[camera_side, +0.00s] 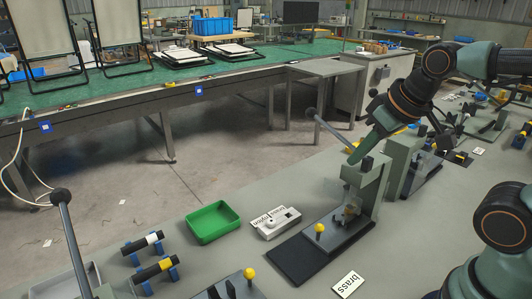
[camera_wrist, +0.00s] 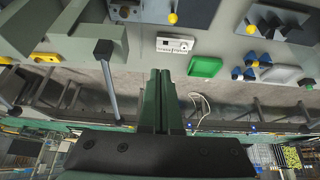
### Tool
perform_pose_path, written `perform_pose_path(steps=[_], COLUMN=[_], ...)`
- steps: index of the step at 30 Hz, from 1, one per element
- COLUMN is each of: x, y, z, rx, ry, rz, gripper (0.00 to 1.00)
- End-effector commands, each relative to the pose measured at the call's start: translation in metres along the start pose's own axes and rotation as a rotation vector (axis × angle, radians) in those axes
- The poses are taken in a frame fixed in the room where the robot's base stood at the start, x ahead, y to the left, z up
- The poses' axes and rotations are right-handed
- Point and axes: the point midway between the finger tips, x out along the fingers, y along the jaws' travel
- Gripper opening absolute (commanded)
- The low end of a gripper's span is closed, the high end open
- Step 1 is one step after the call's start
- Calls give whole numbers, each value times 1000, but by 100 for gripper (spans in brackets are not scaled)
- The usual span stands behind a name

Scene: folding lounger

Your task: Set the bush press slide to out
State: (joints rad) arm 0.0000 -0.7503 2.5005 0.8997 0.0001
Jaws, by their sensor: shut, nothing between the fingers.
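The green press (camera_side: 372,183) in the middle of the side view stands upright on a dark base plate (camera_side: 298,259). A slide with a yellow knob (camera_side: 320,229) is at the front of the press. A small brass-coloured piece is behind the knob. I cannot tell exactly how far the slide is in or out. My gripper (camera_side: 354,158) is shut and empty, pointing down close to the top of the press. I cannot tell if it touches. In the wrist view its green fingers (camera_wrist: 160,74) are together, and the press lever's ball (camera_wrist: 103,48) is to their left.
A white block marked nylon (camera_side: 276,222), a green tray (camera_side: 212,222) and blue stands with rods (camera_side: 155,274) are left of the press. The lever ball (camera_side: 311,112) sticks up beside my gripper. Another fixture stands behind right.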

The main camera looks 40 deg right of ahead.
Motion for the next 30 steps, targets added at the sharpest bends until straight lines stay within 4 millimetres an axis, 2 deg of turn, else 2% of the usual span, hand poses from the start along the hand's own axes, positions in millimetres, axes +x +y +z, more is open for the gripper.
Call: perform_pose_path(steps=[7, 9, 11, 12, 14, 20, 30], x=[0, 0, 1, 2, 5, 25, 80], y=[0, 0, 0, -1, -1, -6, -15], z=[0, 0, -1, -2, -4, -14, -24], rx=[0, 4, 25, 55, 124, 525, 1260], ry=[0, -2, -11, -24, -54, -212, -436], rz=[0, 0, 0, 0, 1, 52, 329], gripper=[0, 27, 50, 58, 58, 58, 58])
